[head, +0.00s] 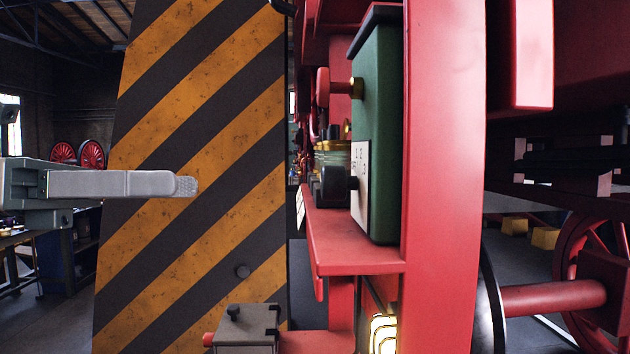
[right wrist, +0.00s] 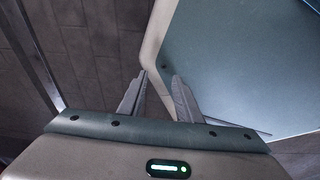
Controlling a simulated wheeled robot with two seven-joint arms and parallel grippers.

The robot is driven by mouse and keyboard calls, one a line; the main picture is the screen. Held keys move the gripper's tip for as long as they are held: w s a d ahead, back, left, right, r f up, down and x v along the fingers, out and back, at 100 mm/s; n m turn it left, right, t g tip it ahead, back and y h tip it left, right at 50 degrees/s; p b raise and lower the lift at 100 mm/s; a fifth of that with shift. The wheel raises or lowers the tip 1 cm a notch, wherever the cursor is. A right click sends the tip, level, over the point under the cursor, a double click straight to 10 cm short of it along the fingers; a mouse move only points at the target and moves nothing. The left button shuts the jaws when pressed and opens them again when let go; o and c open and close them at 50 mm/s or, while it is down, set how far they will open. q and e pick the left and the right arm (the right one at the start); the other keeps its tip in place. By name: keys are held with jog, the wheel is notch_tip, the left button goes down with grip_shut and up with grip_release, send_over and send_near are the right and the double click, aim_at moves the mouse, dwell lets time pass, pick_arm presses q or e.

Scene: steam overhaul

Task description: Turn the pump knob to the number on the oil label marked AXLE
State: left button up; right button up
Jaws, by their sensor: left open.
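A green pump box (head: 378,140) stands on a red bracket, seen nearly edge-on in the head view. A black knob (head: 332,186) sticks out to the left from its face, in front of a white dial plate (head: 361,188). The plate's numbers are too slanted to read, and so is the knob's setting. My left gripper (head: 188,185) is open and empty, pointing right at about the knob's height, with a clear gap in the picture between them. My right gripper (right wrist: 160,80) is open and empty in the right wrist view. I can make out no label reading AXLE.
A red upright (head: 440,180) stands right of the pump. A red shelf (head: 355,258) juts out below it. A black and orange striped panel (head: 190,130) is behind my left gripper. A grey box (head: 247,328) is low in front. A flat bluish panel (right wrist: 245,65) lies beyond my right gripper.

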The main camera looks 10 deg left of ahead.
pick_arm(q)
jog(key=d+p, duration=0.1)
jog(key=d, duration=0.1)
jog(key=p, duration=0.6)
send_near(339, 183)
jog(key=w+d, duration=0.4)
jog(key=d, duration=0.2)
jog(key=shift+d+f, duration=0.15)
jog(key=shift+d, duration=0.25)
pick_arm(e)
jog(key=s+d+r+g, duration=0.1)
jog(key=s+d+r, duration=0.1)
jog(key=s+r, duration=0.2)
notch_tip(339, 183, up, 2)
jog(key=shift+s+r, duration=0.1)
jog(key=shift+s, duration=0.05)
pick_arm(q)
jog(key=c, duration=1)
jog(key=shift+c, duration=0.2)
pick_arm(e)
jog(key=shift+s+d, duration=0.1)
jog(key=shift+d, duration=0.1)
